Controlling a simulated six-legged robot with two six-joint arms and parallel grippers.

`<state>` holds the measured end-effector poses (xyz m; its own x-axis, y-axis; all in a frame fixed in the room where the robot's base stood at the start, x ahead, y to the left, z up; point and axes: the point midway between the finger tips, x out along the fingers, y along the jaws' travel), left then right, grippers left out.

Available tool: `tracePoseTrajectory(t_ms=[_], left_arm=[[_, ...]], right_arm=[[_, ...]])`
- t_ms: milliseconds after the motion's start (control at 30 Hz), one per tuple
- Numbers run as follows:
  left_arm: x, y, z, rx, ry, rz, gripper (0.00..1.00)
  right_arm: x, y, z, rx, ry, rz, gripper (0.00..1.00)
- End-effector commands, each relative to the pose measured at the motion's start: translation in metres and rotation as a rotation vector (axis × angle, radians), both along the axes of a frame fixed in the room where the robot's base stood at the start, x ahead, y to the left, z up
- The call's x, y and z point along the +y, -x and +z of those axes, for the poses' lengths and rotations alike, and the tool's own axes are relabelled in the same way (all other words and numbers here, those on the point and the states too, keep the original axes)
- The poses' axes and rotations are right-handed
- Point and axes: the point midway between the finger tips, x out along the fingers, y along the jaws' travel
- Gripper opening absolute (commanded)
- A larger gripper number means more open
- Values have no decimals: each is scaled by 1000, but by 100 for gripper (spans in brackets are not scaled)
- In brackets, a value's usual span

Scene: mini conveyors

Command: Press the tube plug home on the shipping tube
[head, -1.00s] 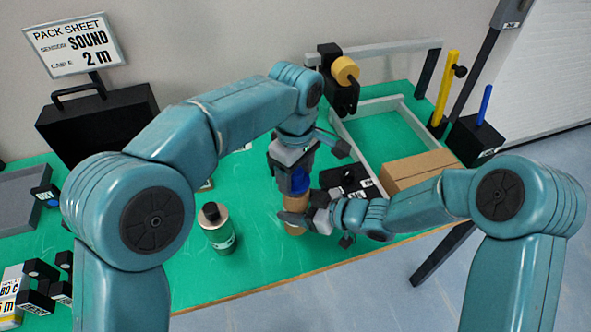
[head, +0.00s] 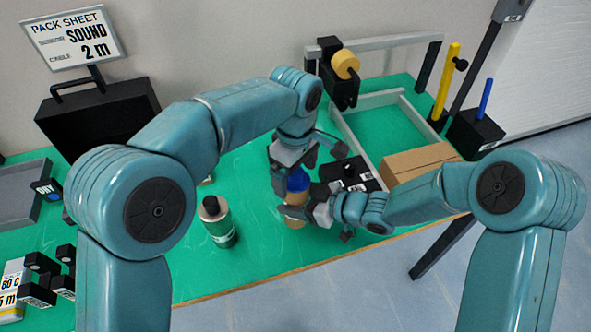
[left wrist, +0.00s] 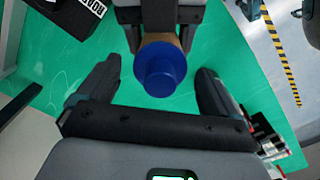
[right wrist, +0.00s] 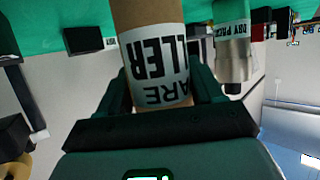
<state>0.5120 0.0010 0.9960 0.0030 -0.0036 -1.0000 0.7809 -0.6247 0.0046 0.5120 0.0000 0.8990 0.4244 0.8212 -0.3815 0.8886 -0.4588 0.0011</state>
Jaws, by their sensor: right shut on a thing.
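The brown shipping tube (head: 295,213) stands upright near the table's front edge, with a printed white label in the right wrist view (right wrist: 155,55). The blue tube plug (head: 298,182) is on its top end, and its round top faces the left wrist camera (left wrist: 162,68). I cannot tell how deep the plug sits. My right gripper (head: 293,213) is shut on the tube from the side. My left gripper (head: 291,165) is open and empty just above the plug, its fingers apart on either side of it in the left wrist view (left wrist: 157,72).
A black block (head: 347,175) lies close behind right, beside a grey-framed bay with a cardboard box (head: 418,162). Black case (head: 98,122) and small black blocks are at left. Green table between bottle and case is partly clear.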

Motion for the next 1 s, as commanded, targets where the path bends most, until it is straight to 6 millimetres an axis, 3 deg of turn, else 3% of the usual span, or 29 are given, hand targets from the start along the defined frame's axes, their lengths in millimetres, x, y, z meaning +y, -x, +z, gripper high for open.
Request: tracePoseTrajectory(t_ms=[267,700,1000], left_arm=[[0,-1,8,-3,1,0,93],[0,1,101,-4,3,-1,93],[0,1,120,0,0,0,93]], right_arm=[[0,2,-5,10,6,2,32],[0,2,-5,10,6,2,32],[0,2,-4,10,6,2,32]])
